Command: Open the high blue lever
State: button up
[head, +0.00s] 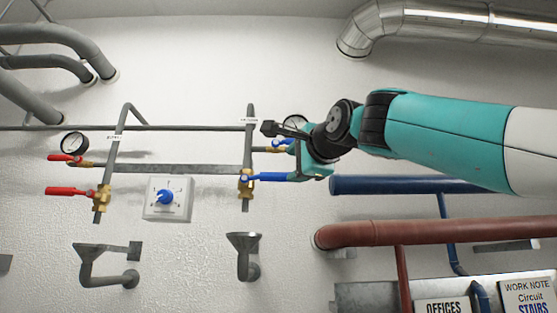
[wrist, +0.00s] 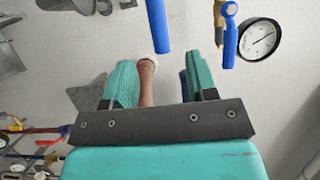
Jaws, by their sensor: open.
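Two blue levers show on the wall pipe. The upper, smaller blue lever (head: 280,143) sits by a gauge, partly behind my arm; it also shows in the wrist view (wrist: 230,43), right of my fingers. The lower, longer blue lever (head: 268,177) points sideways from a brass valve (head: 246,183), its free end close to my gripper (head: 308,170). In the wrist view this longer lever (wrist: 158,25) hangs beyond and between the fingertips. My gripper (wrist: 160,70) is open, and nothing is visibly held. Whether a finger touches the lever I cannot tell.
Red levers (head: 66,191) and a white box with a blue knob (head: 165,198) are further left. A round gauge (wrist: 260,40) is close on the right of the wrist view. Blue (head: 400,186) and red (head: 430,232) pipes run below my arm.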

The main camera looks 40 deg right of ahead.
aim_at(280, 176)
jog(key=p+x, duration=0.2)
jog(key=x, duration=0.1)
jog(key=p+x, duration=0.1)
jog(key=shift+w+r+p, duration=0.3)
jog(key=shift+r+p, duration=0.05)
jog(key=shift+p, duration=0.05)
jog(key=p, duration=0.2)
jog(key=shift+w+d+r+p, duration=0.1)
jog(key=shift+w+p, duration=0.15)
jog(key=shift+p, duration=0.05)
jog(key=w+p, duration=0.1)
jog(key=p, duration=0.1)
jog(key=shift+d+p, duration=0.1)
jog(key=shift+p, duration=0.3)
jog(key=p, duration=0.4)
jog(key=shift+w+f+p, duration=0.2)
jog(key=shift+w+p, duration=0.05)
jog(key=shift+p, duration=0.15)
jog(key=shift+f+p+x, duration=0.15)
jog(key=shift+p+x, duration=0.1)
jog(key=shift+x, duration=0.5)
jog(key=shift+f+p+x, duration=0.15)
jog(key=shift+p+x, duration=0.1)
jog(key=shift+x, duration=0.5)
jog(key=shift+c, duration=0.2)
grip_shut()
